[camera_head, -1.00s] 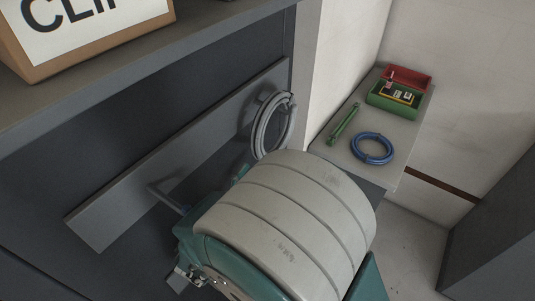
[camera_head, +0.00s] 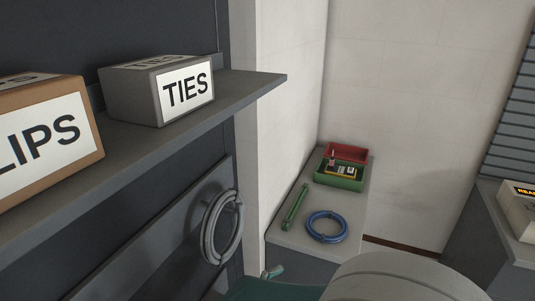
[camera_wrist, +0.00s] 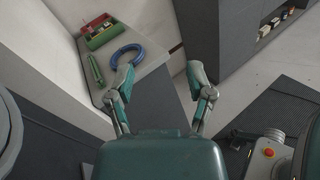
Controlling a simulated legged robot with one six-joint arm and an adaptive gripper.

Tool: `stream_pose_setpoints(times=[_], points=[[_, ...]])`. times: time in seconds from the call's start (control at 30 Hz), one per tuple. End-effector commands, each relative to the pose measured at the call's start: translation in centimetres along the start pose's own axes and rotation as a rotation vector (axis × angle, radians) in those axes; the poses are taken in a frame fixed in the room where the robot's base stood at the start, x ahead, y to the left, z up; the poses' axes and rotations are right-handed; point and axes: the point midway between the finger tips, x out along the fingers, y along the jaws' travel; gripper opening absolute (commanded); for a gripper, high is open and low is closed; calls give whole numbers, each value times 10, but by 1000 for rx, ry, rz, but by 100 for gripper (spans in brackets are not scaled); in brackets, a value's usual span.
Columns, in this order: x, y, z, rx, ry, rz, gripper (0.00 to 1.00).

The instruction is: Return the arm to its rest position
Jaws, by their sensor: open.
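My gripper (camera_wrist: 160,82) shows in the wrist view with its two teal and grey fingers spread apart and nothing between them. Beyond the fingers are the side of a grey bench (camera_wrist: 150,55) and the floor. In the head view, my rounded pale arm cover (camera_head: 405,279) shows at the bottom edge. A teal part of my arm (camera_head: 275,290) lies to its left. The gripper's fingertips are not clearly visible in the head view.
A shelf (camera_head: 255,92) holds a TIES box (camera_head: 160,92) and a CLIPS box (camera_head: 50,135). A grey cable coil (camera_head: 222,228) hangs below. The bench carries a blue coil (camera_head: 327,226), a green tool (camera_head: 295,206) and a red-green case (camera_head: 341,168). Open floor (camera_wrist: 265,75) lies right of the bench.

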Motion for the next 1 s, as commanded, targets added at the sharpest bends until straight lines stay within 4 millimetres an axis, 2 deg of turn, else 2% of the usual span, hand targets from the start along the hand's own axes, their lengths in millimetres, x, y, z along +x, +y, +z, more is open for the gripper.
stream_pose_setpoints(times=[0.03, 0.1, 0.2, 0.4, 0.5, 0.63, 0.8, 0.9, 1.0], points=[[19, -16, 8, 60, 58, -107, 68], [38, -38, 12, 146, 141, -243, 68], [54, -68, 16, 288, 254, -429, 68], [65, -115, 21, 643, 458, -760, 68], [63, -128, 24, 853, 548, -902, 68], [58, -136, 32, 1153, 651, -1057, 68], [54, -133, 52, 1569, 760, -1192, 68], [54, -129, 64, 1761, 801, -1228, 68], [53, -126, 72, 1874, 825, -1243, 68]])
